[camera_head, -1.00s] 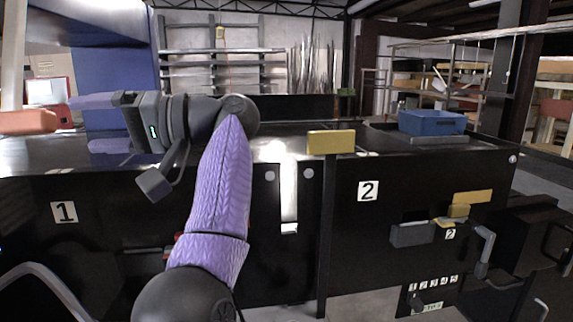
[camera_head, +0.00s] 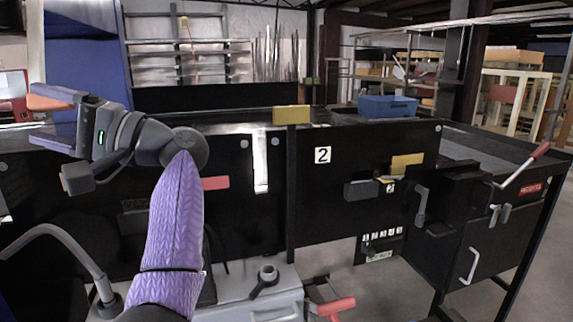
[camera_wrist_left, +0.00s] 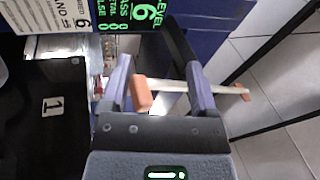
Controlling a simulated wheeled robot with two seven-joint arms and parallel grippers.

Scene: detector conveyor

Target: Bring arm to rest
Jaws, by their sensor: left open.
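My left arm, in a purple knitted sleeve, comes up from the bottom of the head view and bends left. My left gripper (camera_head: 36,115) is open at the left edge, above the black conveyor machine (camera_head: 225,235). In the left wrist view, its two purple-grey fingers (camera_wrist_left: 160,85) stand apart. A white bar with orange ends (camera_wrist_left: 172,86) shows between and behind them; I see no grip on it. My right arm and gripper are not in view.
A blue bin (camera_head: 388,106) sits on the machine's top at the back right. A yellow block (camera_head: 291,114) tops a post in front. A black cabinet with a red-handled lever (camera_head: 522,165) stands at the right. A level display (camera_wrist_left: 145,14) shows in the left wrist view.

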